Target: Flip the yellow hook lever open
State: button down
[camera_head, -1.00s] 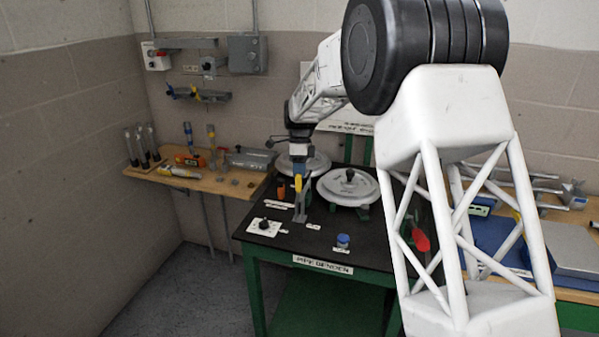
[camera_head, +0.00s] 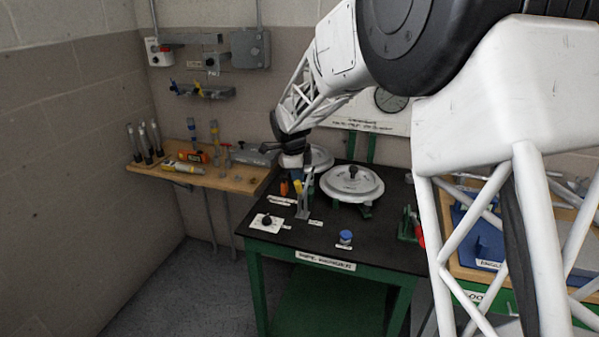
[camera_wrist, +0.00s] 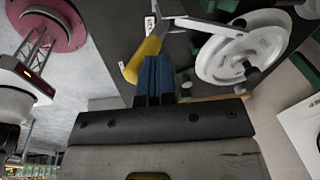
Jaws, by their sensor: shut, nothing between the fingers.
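The yellow hook lever (camera_head: 297,186) stands on a grey metal bracket (camera_head: 304,205) on the black table top. In the wrist view the yellow handle (camera_wrist: 146,56) lies just beyond my fingertips, with its grey metal arm (camera_wrist: 205,25) running to the right. My gripper (camera_head: 293,170) is close to the top of the lever in the head view. The blue fingers (camera_wrist: 155,68) are shut together and hold nothing. They overlap the handle's lower end in the wrist view; I cannot tell whether they touch it.
A round white plate with a black knob (camera_head: 352,183) is right of the lever. A second white disc (camera_head: 319,157) is behind. An orange object (camera_head: 284,188) stands left of the lever. A control plate (camera_head: 266,223) and blue knob (camera_head: 346,237) sit nearer the table front.

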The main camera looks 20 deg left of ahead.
jog(key=shift+s+f+t, duration=0.3)
jog(key=shift+s+t, duration=0.6)
jog(key=shift+t, duration=0.1)
jog(key=s+f, duration=0.4)
jog(key=s, duration=0.1)
jog(key=shift+f, duration=0.4)
jog(key=shift+s+d+f, duration=0.1)
jog(key=shift+s+f, duration=0.1)
jog(key=shift+f, duration=0.1)
jog(key=s+f+v, duration=0.1)
jog(key=s+v, duration=0.1)
jog(key=v, duration=1)
jog(key=shift+s+a+r, duration=0.3)
jog(key=shift+s+a, duration=0.15)
